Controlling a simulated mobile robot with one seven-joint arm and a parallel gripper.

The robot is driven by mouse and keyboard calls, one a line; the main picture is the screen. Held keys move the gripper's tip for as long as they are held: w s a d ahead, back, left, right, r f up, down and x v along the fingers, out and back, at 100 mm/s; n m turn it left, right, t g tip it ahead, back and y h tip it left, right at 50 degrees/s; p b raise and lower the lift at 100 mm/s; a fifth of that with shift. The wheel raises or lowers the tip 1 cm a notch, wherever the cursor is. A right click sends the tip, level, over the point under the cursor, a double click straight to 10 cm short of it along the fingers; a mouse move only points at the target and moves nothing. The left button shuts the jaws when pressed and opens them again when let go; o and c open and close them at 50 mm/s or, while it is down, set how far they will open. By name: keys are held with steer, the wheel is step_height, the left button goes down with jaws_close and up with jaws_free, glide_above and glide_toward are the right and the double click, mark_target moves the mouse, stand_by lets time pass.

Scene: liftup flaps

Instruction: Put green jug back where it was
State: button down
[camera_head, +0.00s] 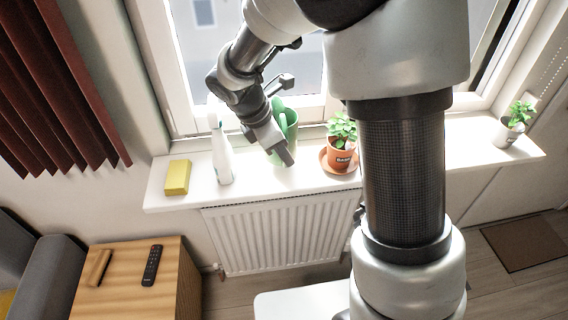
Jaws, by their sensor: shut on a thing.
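The green jug (291,131) stands upright at the windowsill, between a white bottle and a potted plant. It appears to rest on the white sill (255,177), though its base is partly hidden. My gripper (284,158) comes down from the upper left in front of the jug and is shut on it. The gripper covers much of the jug's left and lower side, so the exact grip point is hidden.
A white bottle (220,152) and a yellow block (177,178) stand left of the jug. A terracotta pot plant (340,152) stands close on its right. Another plant (510,130) is far right. The window is behind; a radiator (280,235) is below.

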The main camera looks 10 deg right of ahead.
mark_target(284, 164)
steer(key=shift+f, duration=1.8)
steer(key=c, duration=1.8)
jaws_free()
steer(key=shift+b, duration=0.3)
